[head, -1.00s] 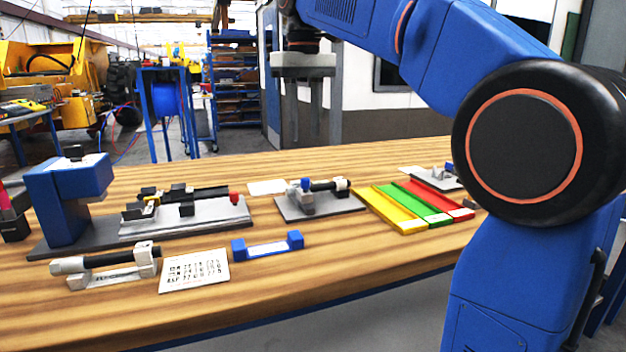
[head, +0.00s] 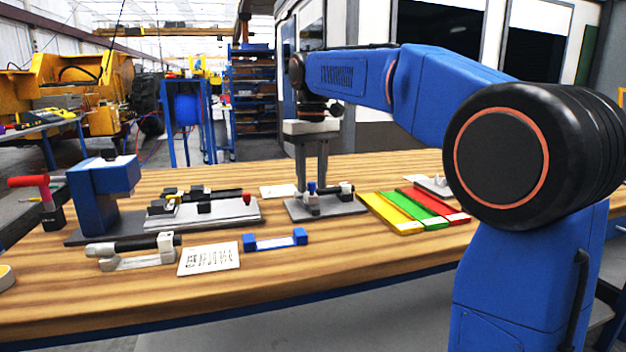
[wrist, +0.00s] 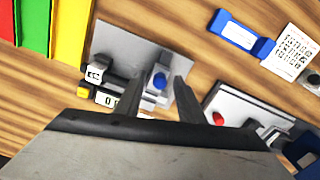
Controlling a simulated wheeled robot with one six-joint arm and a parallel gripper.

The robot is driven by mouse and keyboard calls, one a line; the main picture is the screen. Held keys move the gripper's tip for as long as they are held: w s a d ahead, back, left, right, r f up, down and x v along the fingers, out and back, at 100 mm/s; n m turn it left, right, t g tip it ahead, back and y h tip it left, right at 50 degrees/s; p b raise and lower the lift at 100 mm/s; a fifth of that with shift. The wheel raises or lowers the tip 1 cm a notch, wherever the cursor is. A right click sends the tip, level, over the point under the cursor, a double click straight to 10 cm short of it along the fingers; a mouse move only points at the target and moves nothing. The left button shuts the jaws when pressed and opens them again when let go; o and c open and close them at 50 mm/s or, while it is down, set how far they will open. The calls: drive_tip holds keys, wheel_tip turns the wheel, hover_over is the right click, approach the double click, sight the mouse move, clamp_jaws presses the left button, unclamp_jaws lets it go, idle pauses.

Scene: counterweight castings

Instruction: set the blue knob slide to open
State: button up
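The blue knob (head: 311,187) sits on a light grey block at the left end of a slide fixture on a grey plate (head: 345,208). In the wrist view the blue knob (wrist: 160,81) shows between my fingers, and the plate (wrist: 122,45) lies under them. My gripper (head: 312,181) points down over the fixture with its fingers apart; in the wrist view my gripper (wrist: 157,76) is open and empty around the knob's position. I cannot tell whether the fingertips reach knob height. Small white labels (wrist: 95,73) sit by the slide; one is partly hidden by a finger.
A fixture with a red knob (head: 246,198) stands to the left, beside a blue press-like block (head: 92,200). A blue handle (head: 275,241) and a printed card (head: 209,259) lie in front. Yellow, green and red trays (head: 389,213) lie right.

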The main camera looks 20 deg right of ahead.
clamp_jaws()
drive_tip(key=shift+s, duration=1.05)
unclamp_jaws()
drive_tip(key=shift+s, duration=0.1)
drive_tip(key=shift+r, duration=0.1)
